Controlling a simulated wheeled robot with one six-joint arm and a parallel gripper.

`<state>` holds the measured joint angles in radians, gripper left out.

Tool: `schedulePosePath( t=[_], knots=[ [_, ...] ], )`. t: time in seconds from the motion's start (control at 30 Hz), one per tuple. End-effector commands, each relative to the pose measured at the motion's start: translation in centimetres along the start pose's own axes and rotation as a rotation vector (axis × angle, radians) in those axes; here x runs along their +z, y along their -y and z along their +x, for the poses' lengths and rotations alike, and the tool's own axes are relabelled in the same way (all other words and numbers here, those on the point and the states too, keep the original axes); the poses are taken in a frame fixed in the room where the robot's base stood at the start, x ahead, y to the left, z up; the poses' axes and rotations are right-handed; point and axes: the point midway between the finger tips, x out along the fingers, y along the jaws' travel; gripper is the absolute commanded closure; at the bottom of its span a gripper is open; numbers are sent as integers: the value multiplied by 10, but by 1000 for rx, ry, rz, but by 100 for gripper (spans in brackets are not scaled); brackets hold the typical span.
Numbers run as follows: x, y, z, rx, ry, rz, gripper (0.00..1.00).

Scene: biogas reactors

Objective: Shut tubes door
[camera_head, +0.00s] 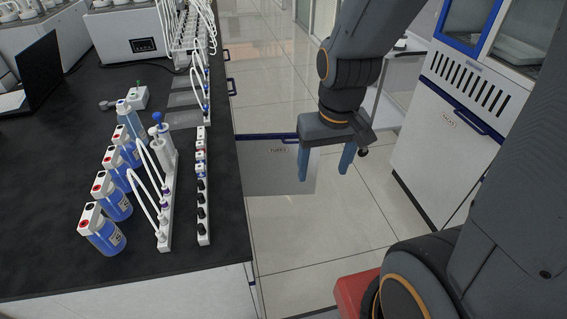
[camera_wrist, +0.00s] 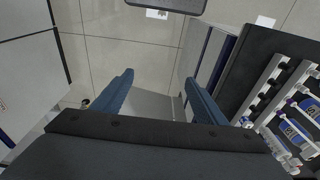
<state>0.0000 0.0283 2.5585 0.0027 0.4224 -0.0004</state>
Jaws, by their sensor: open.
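The tubes door (camera_head: 275,172) is a pale panel with a dark blue top edge and a small "TUBES" label. In the head view it stands open, sticking out to the right from the side of the black-topped bench. My gripper (camera_head: 324,175) is open and empty, with blue fingers pointing down. Its left finger overlaps the door's outer right part in the picture; I cannot tell whether they touch. In the wrist view my open gripper (camera_wrist: 158,75) has a pale panel between and behind its fingers, partly hidden by the gripper body.
The bench (camera_head: 225,190) holds blue bottles (camera_head: 112,200), tube racks (camera_head: 203,185) and a laptop (camera_head: 35,75). A white cabinet (camera_head: 435,150) with a blue handle stands at right. A red object (camera_head: 352,290) is at the bottom.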

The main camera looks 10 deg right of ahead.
Motion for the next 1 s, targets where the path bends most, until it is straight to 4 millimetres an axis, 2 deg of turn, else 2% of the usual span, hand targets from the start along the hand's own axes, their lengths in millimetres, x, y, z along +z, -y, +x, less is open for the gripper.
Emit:
schedulePosePath(
  t=[0.03,0.17,0.37,0.6,1.0],
  knots=[
    [-4,-1,8,1,-8,2,43],
    [-25,-7,36,6,-58,10,65],
    [-70,-20,88,17,-172,25,99],
    [-121,-37,146,30,-311,40,100],
    [-198,-68,235,53,-540,63,100]
  ],
)
